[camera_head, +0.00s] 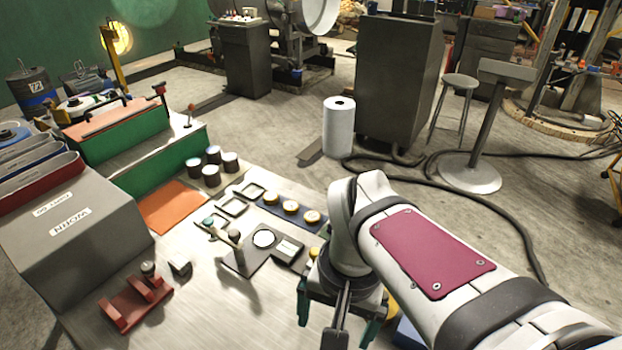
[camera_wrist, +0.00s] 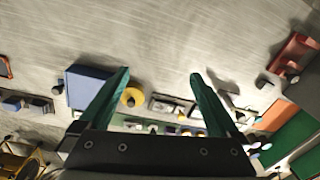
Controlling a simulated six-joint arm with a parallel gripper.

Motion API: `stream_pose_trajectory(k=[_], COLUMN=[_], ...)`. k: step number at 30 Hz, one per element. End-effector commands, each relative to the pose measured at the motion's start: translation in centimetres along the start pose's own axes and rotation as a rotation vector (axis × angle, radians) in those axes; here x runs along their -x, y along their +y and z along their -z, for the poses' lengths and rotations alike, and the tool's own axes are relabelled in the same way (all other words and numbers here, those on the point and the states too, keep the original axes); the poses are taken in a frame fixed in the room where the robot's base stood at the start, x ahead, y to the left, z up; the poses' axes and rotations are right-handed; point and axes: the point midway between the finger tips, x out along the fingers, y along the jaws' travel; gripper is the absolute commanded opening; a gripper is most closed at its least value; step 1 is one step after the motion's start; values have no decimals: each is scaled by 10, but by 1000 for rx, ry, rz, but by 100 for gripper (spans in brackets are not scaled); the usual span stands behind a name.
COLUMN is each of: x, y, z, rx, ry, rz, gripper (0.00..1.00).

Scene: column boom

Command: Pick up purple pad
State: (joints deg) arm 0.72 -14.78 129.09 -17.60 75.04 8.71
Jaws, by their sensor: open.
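I cannot make out a clearly purple pad in either view; my arm covers part of the table in the head view. My gripper (camera_head: 337,318) is over the right part of the metal table, its green fingers pointing down. In the wrist view my gripper (camera_wrist: 160,75) has its fingers wide apart, with only bare metal between the tips. A blue block (camera_wrist: 90,86) lies beside the left finger, partly hidden by it. A yellow round piece (camera_wrist: 133,97) shows just inside that finger. The blue block (camera_head: 407,336) is mostly hidden by my arm in the head view.
A dark blue strip with yellow-topped discs (camera_head: 290,206), a dark stand (camera_head: 240,261), and a red bracket (camera_head: 135,303) are on the metal table (camera_head: 215,320). An orange sheet (camera_head: 168,206) and several dark cylinders (camera_head: 212,175) lie farther back. The table's front middle is clear.

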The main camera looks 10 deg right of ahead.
Motion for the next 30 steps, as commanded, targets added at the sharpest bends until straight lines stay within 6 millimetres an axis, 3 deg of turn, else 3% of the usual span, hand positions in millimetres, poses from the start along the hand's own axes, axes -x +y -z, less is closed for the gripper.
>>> stream_pose_trajectory(k=[1, 3, 6, 9, 10, 12, 15, 24, 30], x=[0, -7, -34, -68, -76, -92, -105, -178, -203], y=[-18, -42, -72, -90, -94, -99, -102, -90, -87], z=[51, 126, 220, 285, 298, 320, 335, 365, 377], rx=[-30, -78, -136, -178, -187, -202, -213, -215, -214], ry=[41, 121, 231, 317, 337, 371, 394, 394, 395], rz=[-30, -64, -94, -107, -108, -110, -110, -110, -109], gripper=[98, 98, 98, 98, 98, 98, 98, 98, 98])
